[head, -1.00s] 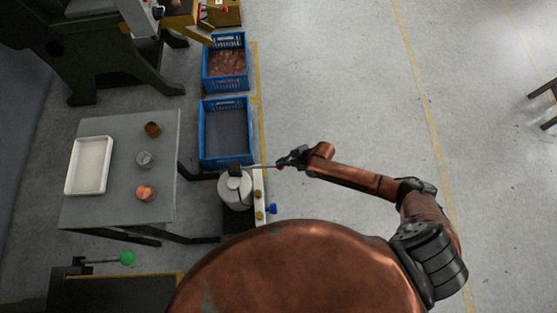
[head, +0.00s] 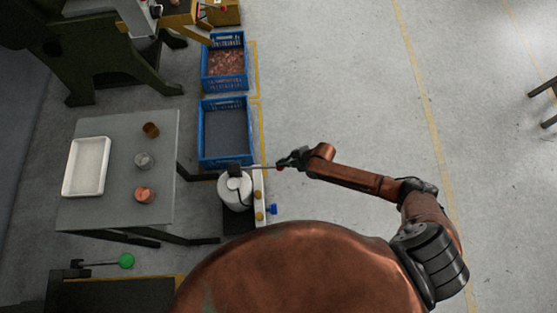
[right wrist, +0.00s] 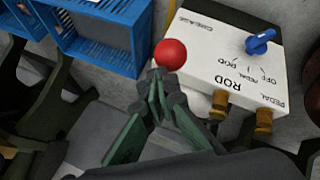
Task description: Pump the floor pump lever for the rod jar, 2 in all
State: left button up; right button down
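A pump lever, a thin rod with a red knob (head: 280,167), reaches right from a white cylindrical pump body (head: 233,192) on the floor. The red knob (right wrist: 171,54) also shows in the right wrist view, just past my fingertips. My right gripper (head: 286,163) is at the knob end of the lever; its fingers (right wrist: 157,86) are closed together with the knob beyond them. I cannot tell whether they touch it. A white box (right wrist: 225,70) lettered "ROD", "PEDAL" and "GREASE" carries a blue selector (right wrist: 260,41). My left gripper is not in view.
Two blue crates (head: 200,150) (head: 204,75) stand behind the pump. A grey table (head: 115,185) at left holds a white tray (head: 68,170) and small cups. A green-knobbed lever (head: 126,261) is at lower left.

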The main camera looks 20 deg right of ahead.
jog(key=shift+s+d, duration=0.1)
dwell(0.5)
jog(key=shift+a+r+p, duration=0.2)
jog(key=shift+r+p, duration=0.45)
jog(key=shift+r, duration=0.3)
jog(key=shift+a+r+p, duration=0.15)
jog(key=shift+r+p, duration=0.5)
jog(key=shift+r, duration=0.3)
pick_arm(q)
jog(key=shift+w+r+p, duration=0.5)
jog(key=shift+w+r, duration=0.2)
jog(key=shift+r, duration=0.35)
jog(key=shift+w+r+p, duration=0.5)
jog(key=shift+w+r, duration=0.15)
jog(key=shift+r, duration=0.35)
pick_arm(e)
jog(key=shift+w+a+r, duration=0.1)
jog(key=shift+r, duration=0.7)
jog(key=shift+w+a+r, duration=0.1)
jog(key=shift+r, duration=0.65)
